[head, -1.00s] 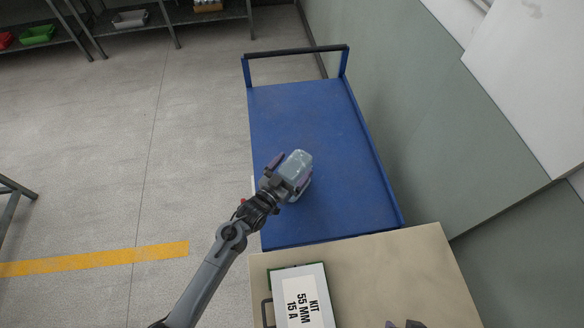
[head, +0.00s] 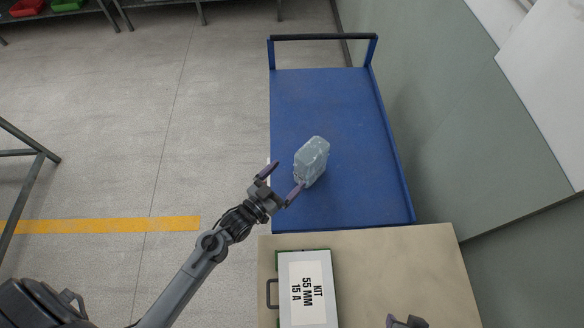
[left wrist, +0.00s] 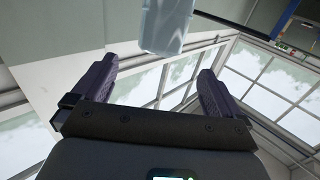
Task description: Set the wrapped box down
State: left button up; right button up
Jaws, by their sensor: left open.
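The wrapped box (head: 312,161), pale blue-grey and shiny, stands on the blue cart (head: 340,105), near the middle of its deck. My left gripper (head: 282,181) is open and empty, just to the lower left of the box, with one fingertip close to the box's lower edge; I cannot tell if they touch. In the left wrist view the box (left wrist: 167,25) shows at the top, beyond the two spread fingers and apart from them. My right gripper (head: 407,322) shows only in part at the bottom edge, too little to tell its jaws.
A beige table (head: 400,270) adjoins the cart's near end and carries a labelled kit case (head: 308,290). A wall (head: 440,120) runs along the cart's right side. The cart has an upright handle (head: 322,37) at its far end. Deck around the box is clear.

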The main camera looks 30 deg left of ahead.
pick_arm(q)
jog(key=s+a+g+y, duration=0.1)
jog(key=s+g+y, duration=0.3)
jog(key=s+g, duration=0.9)
jog(key=s, duration=0.7)
jog(key=shift+s+a+r+n+g, duration=0.15)
jog(key=shift+s+r+n+g, duration=0.1)
jog(key=shift+n+g, duration=0.15)
jog(key=shift+w, duration=0.1)
